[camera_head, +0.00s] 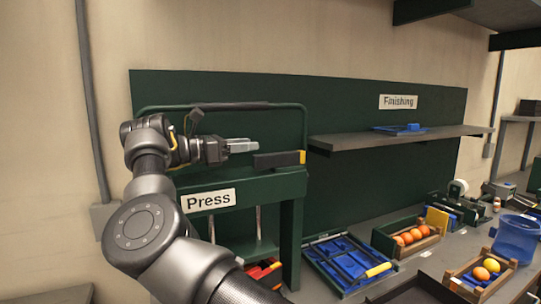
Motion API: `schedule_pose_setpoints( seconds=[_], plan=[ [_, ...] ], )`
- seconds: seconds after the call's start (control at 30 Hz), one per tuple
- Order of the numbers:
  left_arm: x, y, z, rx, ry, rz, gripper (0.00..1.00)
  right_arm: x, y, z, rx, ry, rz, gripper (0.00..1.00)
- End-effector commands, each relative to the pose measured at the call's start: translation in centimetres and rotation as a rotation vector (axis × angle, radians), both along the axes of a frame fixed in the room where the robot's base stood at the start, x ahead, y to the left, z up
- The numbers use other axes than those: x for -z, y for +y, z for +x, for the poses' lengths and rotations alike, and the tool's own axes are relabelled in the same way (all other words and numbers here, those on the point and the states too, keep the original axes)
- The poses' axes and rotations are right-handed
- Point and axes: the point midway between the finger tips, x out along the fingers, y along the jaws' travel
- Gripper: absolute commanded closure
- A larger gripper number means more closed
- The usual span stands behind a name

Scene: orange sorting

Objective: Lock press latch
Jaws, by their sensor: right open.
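The green press (291,186) stands at the left of the bench and carries a "Press" label (208,200). A dark bar (276,160) with a yellow end (302,157) lies along its top, and I take this to be the latch. Whether it is locked I cannot tell. My right gripper (255,146) is above the press top, just left of the bar and slightly higher. Its pale fingers point right and appear empty; contact with the bar cannot be told. My arm hides the press's lower left. My left gripper is not in view.
A grey shelf (400,139) with a blue item (399,128) juts out to the right. Below are a blue tray (330,262) with a yellow-handled tool, crates of oranges (480,288) and a blue bucket (516,238). A dark tube arches behind the gripper.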

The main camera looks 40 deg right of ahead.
Motion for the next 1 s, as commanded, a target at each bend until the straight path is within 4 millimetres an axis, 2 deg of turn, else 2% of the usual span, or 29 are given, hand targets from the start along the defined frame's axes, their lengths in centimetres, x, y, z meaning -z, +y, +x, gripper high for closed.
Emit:
schedule_pose_setpoints(
  seconds=[0.13, 0.5, 0.7, 1.0],
  plan=[
    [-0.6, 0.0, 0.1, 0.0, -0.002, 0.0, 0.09, 3.5, 0.0, -0.1, 0.003, 0.006, -0.001, 0.56],
    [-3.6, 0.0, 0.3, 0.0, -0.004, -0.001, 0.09, 3.1, -5.9, -2.0, 0.006, 0.0, -0.001, 0.56],
    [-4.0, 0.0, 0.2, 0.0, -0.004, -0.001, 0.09, 3.3, -7.1, -2.4, 0.003, 0.0, 0.0, 0.56],
    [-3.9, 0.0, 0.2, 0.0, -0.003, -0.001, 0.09, 3.4, -7.3, -2.4, 0.003, -0.001, 0.0, 0.56]
  ],
)
